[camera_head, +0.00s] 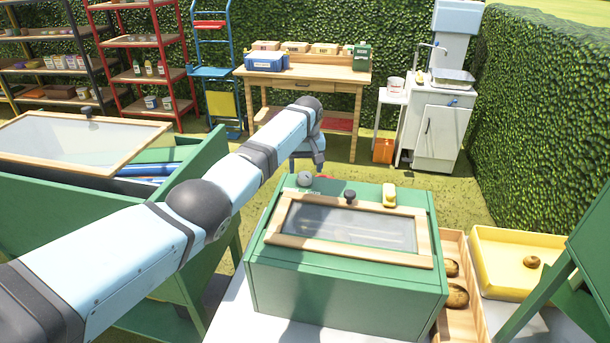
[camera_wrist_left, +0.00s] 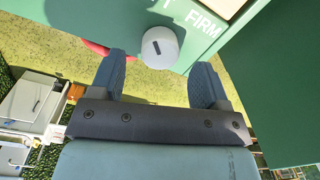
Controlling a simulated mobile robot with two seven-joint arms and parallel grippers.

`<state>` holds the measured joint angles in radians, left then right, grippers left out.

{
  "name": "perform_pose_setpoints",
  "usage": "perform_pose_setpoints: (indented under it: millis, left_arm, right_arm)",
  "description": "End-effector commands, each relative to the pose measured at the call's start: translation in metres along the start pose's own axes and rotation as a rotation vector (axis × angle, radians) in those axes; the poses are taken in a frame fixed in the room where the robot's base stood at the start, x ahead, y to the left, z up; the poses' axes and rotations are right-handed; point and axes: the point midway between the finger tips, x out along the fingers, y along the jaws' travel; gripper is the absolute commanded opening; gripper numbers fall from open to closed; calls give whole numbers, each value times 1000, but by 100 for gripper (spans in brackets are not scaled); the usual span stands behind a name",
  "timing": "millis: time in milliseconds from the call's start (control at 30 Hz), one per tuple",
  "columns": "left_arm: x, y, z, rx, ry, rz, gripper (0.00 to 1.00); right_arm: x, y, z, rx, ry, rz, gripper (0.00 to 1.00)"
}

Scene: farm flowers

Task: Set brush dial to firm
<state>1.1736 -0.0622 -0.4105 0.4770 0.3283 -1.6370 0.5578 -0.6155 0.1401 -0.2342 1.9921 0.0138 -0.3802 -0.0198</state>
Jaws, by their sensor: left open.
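The brush dial is a small round grey knob (camera_head: 305,179) on the back left corner of the green box (camera_head: 345,290). In the left wrist view the dial (camera_wrist_left: 160,47) shows a short dark pointer mark. White lettering "FIRM" (camera_wrist_left: 203,23) is to its right, with another word, mostly cut off, to its left. My left gripper (camera_head: 307,165) is at the box's back edge, close to the dial. In the wrist view its two blue fingers (camera_wrist_left: 157,80) are open, with the dial ahead, between their tips in the picture. I cannot tell whether they touch it. My right gripper is not in view.
The box has a wood-framed glass lid (camera_head: 350,228) with a black knob (camera_head: 349,196), and a yellow item (camera_head: 389,195) beside it. A yellow tray (camera_head: 505,287) and wooden crate (camera_head: 466,315) stand to the right. A larger green bin (camera_head: 60,215) is at left.

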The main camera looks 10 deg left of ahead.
Motion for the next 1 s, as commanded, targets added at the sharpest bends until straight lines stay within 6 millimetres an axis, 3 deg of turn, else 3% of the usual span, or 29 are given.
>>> perform_pose_setpoints:
  millis: [200,567,600,667,800,1000]
  left_arm:
    - [28,0,0,0,-1,-1,69]
    - [34,0,0,0,1,0,69]
    - [34,0,0,0,1,0,67]
    - [34,0,0,0,0,0,53]
    - [34,0,0,0,0,0,21]
    - [34,0,0,6,1,0,20]
  right_arm:
    - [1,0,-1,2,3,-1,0]
    - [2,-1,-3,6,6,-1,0]
    - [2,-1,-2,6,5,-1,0]
    - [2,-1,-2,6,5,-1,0]
    - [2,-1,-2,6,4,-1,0]
    - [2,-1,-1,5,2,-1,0]
